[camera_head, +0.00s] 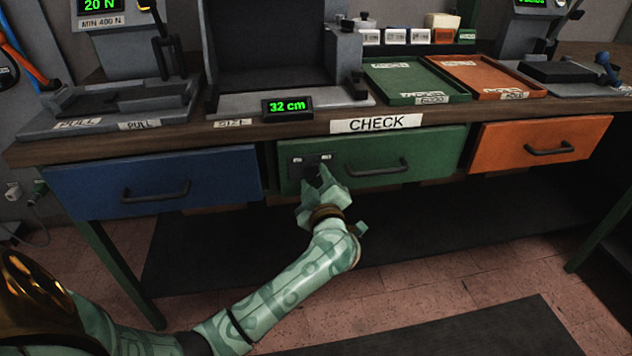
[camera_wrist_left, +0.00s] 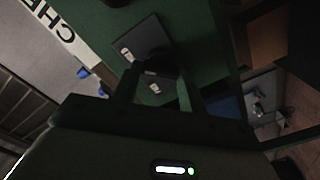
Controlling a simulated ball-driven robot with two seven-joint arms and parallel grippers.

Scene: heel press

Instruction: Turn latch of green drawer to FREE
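The green drawer (camera_head: 428,153) is shut under the bench, in the middle of the head view. A dark latch plate (camera_head: 299,171) with two small pale labels is on its left part; it also shows in the wrist view (camera_wrist_left: 136,38). A dark latch knob (camera_wrist_left: 158,66) is on the plate. My left gripper (camera_head: 329,176) is in front of the plate. In the wrist view its two fingers (camera_wrist_left: 160,80) stand apart, with the knob between their tips; I cannot tell whether they touch it. The label wording is too small to read. My right gripper is not in view.
The green drawer's handle (camera_head: 377,168) is right of the latch. A blue drawer (camera_head: 95,190) is at left and an orange drawer (camera_head: 500,150) at right, both shut. The bench edge with a CHECK label (camera_head: 377,123) overhangs above.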

